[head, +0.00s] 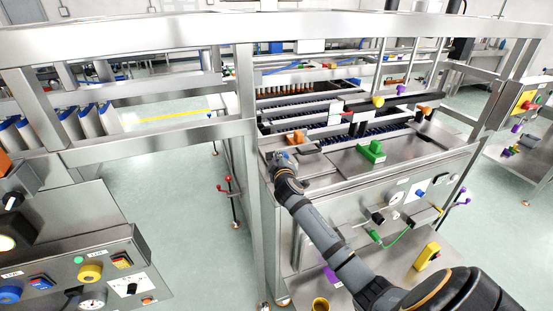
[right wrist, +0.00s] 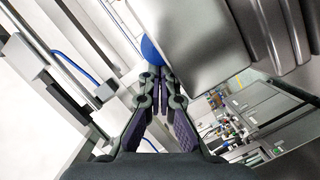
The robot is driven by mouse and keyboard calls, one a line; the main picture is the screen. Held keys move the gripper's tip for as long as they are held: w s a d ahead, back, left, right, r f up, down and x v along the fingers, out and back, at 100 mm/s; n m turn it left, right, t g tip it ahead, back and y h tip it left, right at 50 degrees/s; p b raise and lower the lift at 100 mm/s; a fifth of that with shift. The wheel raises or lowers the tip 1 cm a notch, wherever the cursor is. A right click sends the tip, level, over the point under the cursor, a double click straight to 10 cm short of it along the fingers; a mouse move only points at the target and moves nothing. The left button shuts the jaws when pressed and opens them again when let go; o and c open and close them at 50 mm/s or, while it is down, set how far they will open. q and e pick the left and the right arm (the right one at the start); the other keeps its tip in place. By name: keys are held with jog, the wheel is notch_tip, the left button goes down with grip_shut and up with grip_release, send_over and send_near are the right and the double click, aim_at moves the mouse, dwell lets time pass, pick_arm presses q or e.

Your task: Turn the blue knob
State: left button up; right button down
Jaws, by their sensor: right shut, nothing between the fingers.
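In the right wrist view, a round blue knob (right wrist: 151,49) shows just beyond my right fingertips, partly cut by a grey metal edge. My right gripper (right wrist: 154,76) is shut with nothing between its fingers, and its tips point at the knob. I cannot tell whether they touch it. In the head view, my right gripper (head: 280,158) is at the left end of the machine's steel top, and no blue knob is visible beside it. My left gripper is out of view.
A steel post (head: 250,130) stands just left of my right gripper. The sloped panel (head: 60,262) carries yellow knobs and switches. Open floor (head: 170,190) lies between them.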

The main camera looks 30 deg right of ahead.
jog(key=shift+s+f, duration=0.1)
jog(key=shift+s, duration=0.05)
jog(key=shift+s+a, duration=0.2)
jog(key=shift+s, duration=0.1)
jog(key=v, duration=0.7)
